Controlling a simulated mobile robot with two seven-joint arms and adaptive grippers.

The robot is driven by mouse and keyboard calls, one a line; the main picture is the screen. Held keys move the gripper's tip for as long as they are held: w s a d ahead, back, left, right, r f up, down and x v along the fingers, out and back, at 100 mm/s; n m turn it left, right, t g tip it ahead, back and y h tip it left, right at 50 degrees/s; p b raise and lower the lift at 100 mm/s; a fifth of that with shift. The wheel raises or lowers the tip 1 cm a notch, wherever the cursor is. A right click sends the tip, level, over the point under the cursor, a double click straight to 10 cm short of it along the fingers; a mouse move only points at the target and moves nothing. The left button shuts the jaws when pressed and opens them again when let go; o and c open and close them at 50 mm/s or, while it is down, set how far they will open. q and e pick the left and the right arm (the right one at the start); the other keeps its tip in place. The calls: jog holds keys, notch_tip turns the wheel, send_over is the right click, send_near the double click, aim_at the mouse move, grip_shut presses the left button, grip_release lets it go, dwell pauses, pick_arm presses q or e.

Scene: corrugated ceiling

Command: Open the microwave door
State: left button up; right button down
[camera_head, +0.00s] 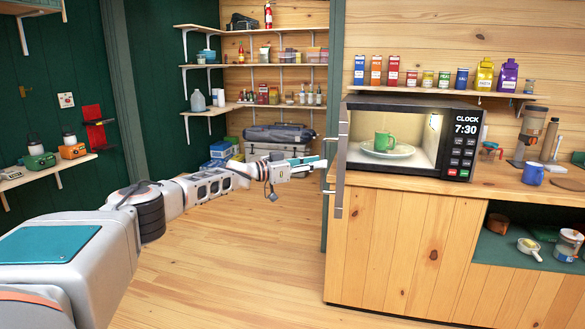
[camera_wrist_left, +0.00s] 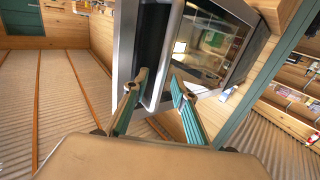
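The microwave (camera_head: 408,106) stands on the wooden counter, its lit inside in plain view. Its door (camera_head: 342,150) is swung wide open at the left side, seen nearly edge-on and reaching out past the counter front. A green mug (camera_head: 383,141) on a white plate (camera_head: 387,150) is inside. My left gripper (camera_head: 322,163) is beside the door. My right gripper is out of view.
The wooden counter (camera_head: 385,250) lies below the door. A blue mug (camera_head: 533,174) stands on the counter at the right. A shelf (camera_head: 440,92) with boxes and jars is above the microwave. The floor (camera_head: 230,275) left of the counter is clear.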

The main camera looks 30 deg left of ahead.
pick_arm(q)
jog(key=v, duration=0.8)
jog(key=shift+s+a, duration=0.15)
jog(key=shift+s, duration=0.15)
jog(key=shift+f, duration=0.1)
jog(key=s+d+f+m+g+h, duration=0.1)
jog(key=s+d+f+g, duration=0.15)
jog(key=d+f, duration=1.05)
jog(key=s+d+f+m+g+h, duration=0.1)
jog(key=s+d+f, duration=0.3)
jog(key=d+f, duration=0.95)
jog(key=s+d+f+y+p, duration=0.1)
jog(key=s+d+f, duration=0.8)
jog(key=s+d, duration=0.35)
jog(key=s+a+f+n+y, duration=0.1)
jog(key=s+f, duration=0.3)
jog(key=s, duration=0.4)
jog(key=s+a+f+n+g+y, duration=0.1)
jog(key=s+a+f+y, duration=0.3)
jog(key=s, duration=0.5)
jog(key=s+a+f+n+y, duration=0.1)
jog(key=s+a+f+y, duration=0.1)
jog(key=s, duration=0.6)
jog(key=shift+s+a+f+n+g+p, duration=0.35)
jog(key=shift+a+f+p, duration=0.1)
jog(key=shift+f, duration=0.45)
